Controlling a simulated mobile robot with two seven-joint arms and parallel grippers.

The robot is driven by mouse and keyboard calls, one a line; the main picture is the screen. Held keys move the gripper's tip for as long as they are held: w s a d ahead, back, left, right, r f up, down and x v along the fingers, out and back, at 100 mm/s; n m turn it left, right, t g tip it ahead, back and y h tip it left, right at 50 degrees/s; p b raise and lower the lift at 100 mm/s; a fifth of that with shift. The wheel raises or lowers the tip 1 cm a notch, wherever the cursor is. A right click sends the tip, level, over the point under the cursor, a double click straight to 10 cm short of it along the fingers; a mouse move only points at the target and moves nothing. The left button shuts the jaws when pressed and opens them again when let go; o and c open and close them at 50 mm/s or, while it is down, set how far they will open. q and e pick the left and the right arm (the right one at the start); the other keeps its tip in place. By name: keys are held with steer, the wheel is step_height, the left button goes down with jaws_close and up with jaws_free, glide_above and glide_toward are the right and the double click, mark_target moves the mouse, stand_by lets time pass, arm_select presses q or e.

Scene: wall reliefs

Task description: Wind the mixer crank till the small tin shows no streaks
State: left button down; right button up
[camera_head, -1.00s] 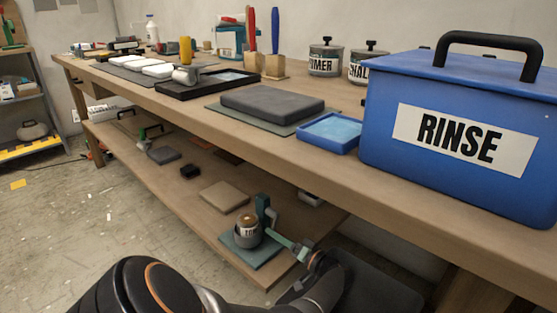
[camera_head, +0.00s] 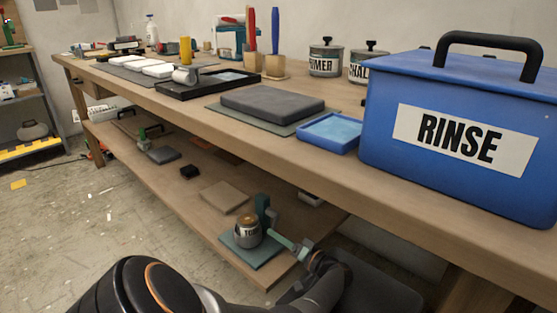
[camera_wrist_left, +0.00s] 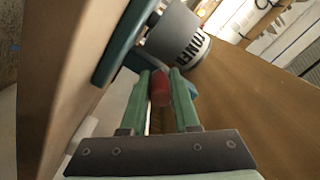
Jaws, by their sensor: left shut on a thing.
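The small tin (camera_head: 247,233), grey with a brownish top, stands on the teal base plate (camera_head: 262,255) of the mixer on the lower shelf. The mixer's upright (camera_head: 263,208) rises behind it, and the teal crank (camera_head: 284,242) reaches out towards my arm. My left gripper (camera_head: 306,253) is at the outer end of the crank. In the left wrist view my green fingers (camera_wrist_left: 162,88) are shut on the red crank handle (camera_wrist_left: 160,92), with the tin (camera_wrist_left: 177,38) and its lettering just beyond. The tin's top is too small to show streaks. My right gripper is out of view.
Above is the bench top, with a blue RINSE box (camera_head: 465,130), a blue tray (camera_head: 328,133) and a dark slab (camera_head: 272,103). A tan board (camera_head: 225,196) and a small black block (camera_head: 189,172) lie on the lower shelf. The floor at left is mostly clear.

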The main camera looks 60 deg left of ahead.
arm_select(q)
steer(key=shift+w, duration=0.1)
steer(key=n, duration=0.1)
steer(key=w+n, duration=0.1)
steer(key=shift+w+a+f+n, duration=0.1)
steer(key=shift+a+f+n, duration=0.1)
steer(key=shift+n, duration=0.2)
steer(key=shift+w+a+n, duration=0.1)
steer(key=shift+w+n, duration=0.2)
steer(key=shift+n, duration=0.4)
steer(key=shift+r, duration=0.1)
steer(key=c, duration=0.7)
jaws_free()
